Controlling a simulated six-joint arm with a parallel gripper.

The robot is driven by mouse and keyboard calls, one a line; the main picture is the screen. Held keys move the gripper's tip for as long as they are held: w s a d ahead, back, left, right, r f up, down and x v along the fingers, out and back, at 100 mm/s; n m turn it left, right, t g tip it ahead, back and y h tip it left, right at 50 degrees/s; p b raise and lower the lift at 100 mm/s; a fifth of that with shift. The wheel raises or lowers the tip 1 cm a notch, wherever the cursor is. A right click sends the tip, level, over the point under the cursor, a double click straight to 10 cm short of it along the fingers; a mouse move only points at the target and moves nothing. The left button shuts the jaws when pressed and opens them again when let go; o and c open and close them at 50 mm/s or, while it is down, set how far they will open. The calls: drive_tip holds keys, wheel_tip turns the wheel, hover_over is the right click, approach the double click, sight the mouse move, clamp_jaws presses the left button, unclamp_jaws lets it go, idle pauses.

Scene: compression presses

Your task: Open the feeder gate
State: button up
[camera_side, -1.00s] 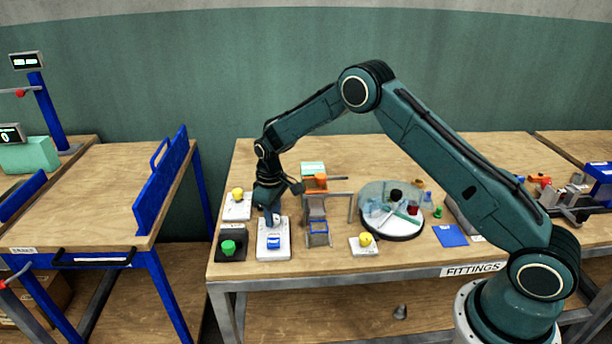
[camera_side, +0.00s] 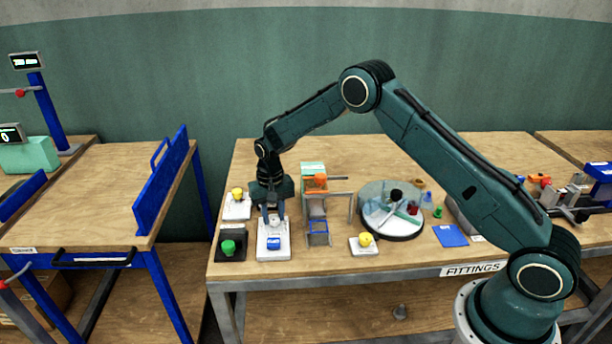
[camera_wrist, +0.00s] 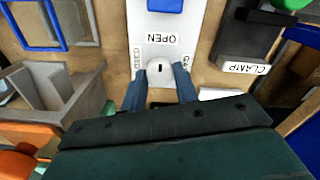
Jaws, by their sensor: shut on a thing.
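A white control panel (camera_side: 273,252) lies on the bench, with a blue block (camera_side: 273,242) at its front. Behind the block is a round pale knob (camera_wrist: 160,69) with a dark pointer mark, which appears in line with the OPEN label. The wrist view shows labels OPEN (camera_wrist: 160,38) and GATE (camera_wrist: 186,65) beside the knob; another label on its left is hard to read. My gripper (camera_side: 273,217) points down over the panel, its blue fingers shut on the knob, one on each side. The gate itself cannot be made out clearly.
A grey frame with an orange part (camera_side: 315,184) stands close right of my gripper. A turntable under a clear cover (camera_side: 392,210) is farther right. A green button (camera_side: 228,247) and yellow knobs (camera_side: 237,193) and (camera_side: 365,239) sit nearby. The bench's front edge is close.

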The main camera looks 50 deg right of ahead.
sight(273, 217)
drive_tip(key=shift+m, duration=0.3)
drive_tip(key=o, duration=1)
drive_tip(key=shift+r, duration=0.1)
drive_tip(key=shift+r, duration=6.85)
